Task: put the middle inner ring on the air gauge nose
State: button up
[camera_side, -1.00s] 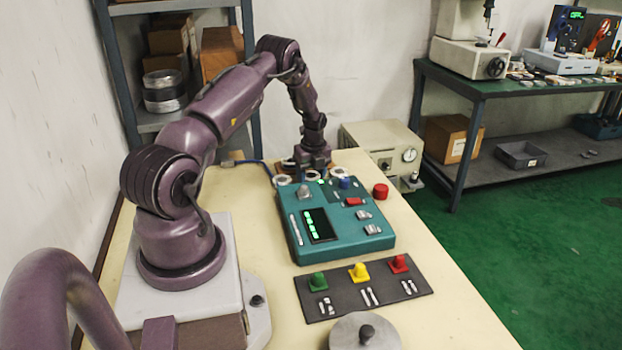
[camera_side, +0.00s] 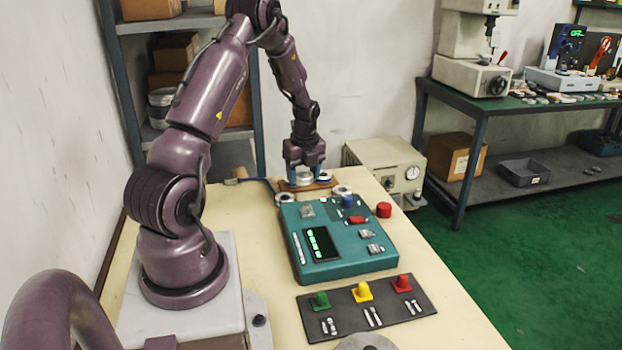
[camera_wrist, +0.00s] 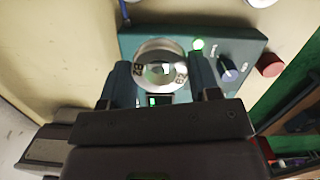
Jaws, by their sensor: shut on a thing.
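My gripper (camera_side: 304,180) is shut on a pale metal inner ring (camera_side: 305,178), at the back of the table. In the wrist view the ring (camera_wrist: 160,64) sits between the two blue-grey fingers, its bore facing the camera and dark marks on its face. The teal air gauge (camera_side: 300,262) with a lit green display stands in front of the gripper in the side view. A small silver fitting (camera_side: 307,210) sits on its top; I cannot tell surely whether it is the nose. In the wrist view the ring covers part of the gauge (camera_wrist: 133,42).
A brown wooden rack (camera_side: 297,188) lies below the gripper. Pale rings lie near it, one at left (camera_side: 284,198) and one at right (camera_side: 342,190). A dark mat (camera_side: 340,322) with green, yellow and red pegs lies in front. A red button (camera_side: 384,210) stands right.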

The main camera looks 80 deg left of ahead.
aim_at(307, 204)
jog(key=d, duration=0.2)
jog(key=d+r, duration=0.1)
jog(key=d, duration=0.1)
jog(key=d+r, duration=0.1)
jog(key=d, duration=0.1)
jog(key=shift+s, duration=0.2)
jog(key=shift+f, duration=1.95)
jog(key=shift+f, duration=0.3)
jog(key=shift+f, duration=0.7)
jog(key=shift+f, duration=0.75)
dwell(0.3)
jog(key=o, duration=1.1)
jog(key=shift+r, duration=0.1)
